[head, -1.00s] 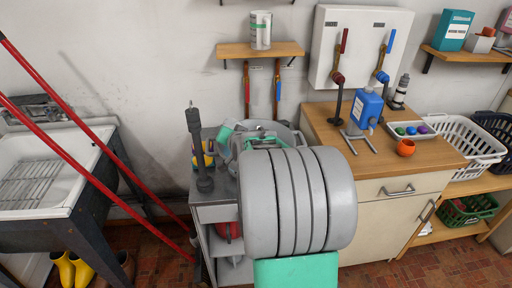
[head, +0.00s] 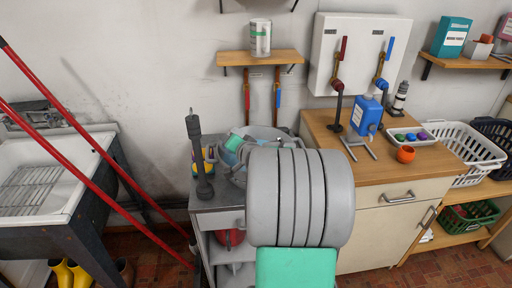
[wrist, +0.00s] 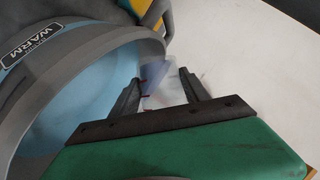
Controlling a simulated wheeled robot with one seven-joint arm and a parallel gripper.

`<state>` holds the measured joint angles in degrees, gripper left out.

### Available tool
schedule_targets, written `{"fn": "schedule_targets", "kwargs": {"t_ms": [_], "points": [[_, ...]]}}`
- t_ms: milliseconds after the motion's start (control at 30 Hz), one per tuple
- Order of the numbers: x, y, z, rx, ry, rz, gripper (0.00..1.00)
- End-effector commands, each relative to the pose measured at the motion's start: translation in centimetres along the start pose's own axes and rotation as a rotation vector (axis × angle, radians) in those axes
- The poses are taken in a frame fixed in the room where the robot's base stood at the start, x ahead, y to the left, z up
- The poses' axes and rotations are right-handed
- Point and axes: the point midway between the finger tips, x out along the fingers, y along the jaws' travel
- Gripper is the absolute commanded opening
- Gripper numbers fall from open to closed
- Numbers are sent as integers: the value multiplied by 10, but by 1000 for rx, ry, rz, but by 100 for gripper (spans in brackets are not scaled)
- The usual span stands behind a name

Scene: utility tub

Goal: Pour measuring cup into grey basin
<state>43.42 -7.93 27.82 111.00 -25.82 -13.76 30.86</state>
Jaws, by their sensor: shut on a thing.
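The grey basin (head: 278,131) stands on the grey trolley behind my arm, which hides much of it. In the wrist view, the basin (wrist: 60,62) fills the left side, with a "WARM" label and light blue inside. My gripper (wrist: 158,73) is shut on the measuring cup (wrist: 163,97), a clear vessel with red marks and a bluish tint near its far end. The cup is beside or over the basin's rim; I cannot tell which. Its tilt and any liquid flow are unclear. My arm blocks the cup in the head view.
A dark upright tool (head: 199,155) and a yellow item (head: 209,168) stand left of the basin. Red poles (head: 95,145) lean at left.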

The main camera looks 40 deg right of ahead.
Motion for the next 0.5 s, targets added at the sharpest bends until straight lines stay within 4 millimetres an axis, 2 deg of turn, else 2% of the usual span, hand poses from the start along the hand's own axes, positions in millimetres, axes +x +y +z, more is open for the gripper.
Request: {"fn": "schedule_targets", "kwargs": {"t_ms": [500], "points": [[-1,0,-2,63,-8,-31,11]]}}
